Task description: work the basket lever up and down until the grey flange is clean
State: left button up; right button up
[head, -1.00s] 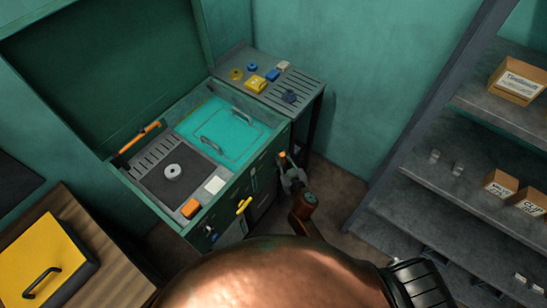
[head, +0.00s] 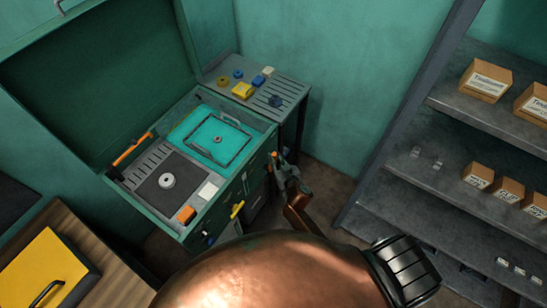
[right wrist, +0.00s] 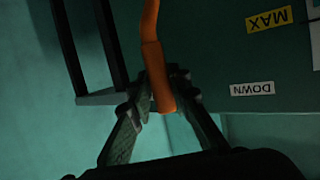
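The basket lever's orange handle (right wrist: 158,75) runs down between the fingers of my right gripper (right wrist: 160,100), which are shut on it in the right wrist view. In the head view my right gripper (head: 281,166) is at the right side of the green washer. The basket (head: 247,128) shows as a dark rectangular rim in the turquoise liquid. A small round grey piece (head: 217,139), apparently the flange, is in its middle; it is too small to tell how clean it is. My left gripper is not in view.
The washer's lid (head: 100,75) stands open. A light grey ring (head: 167,181) lies on the dark mat beside the basin. A side table (head: 290,99) with small coloured parts stands behind. Shelves with boxes (head: 486,82) are at right. DOWN (right wrist: 252,89) and MAX labels show near the lever.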

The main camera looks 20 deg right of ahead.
jog(key=o, duration=0.4)
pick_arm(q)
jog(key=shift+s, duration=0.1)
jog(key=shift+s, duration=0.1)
pick_arm(e)
jog(key=v, duration=1.2)
jog(key=shift+s, duration=0.1)
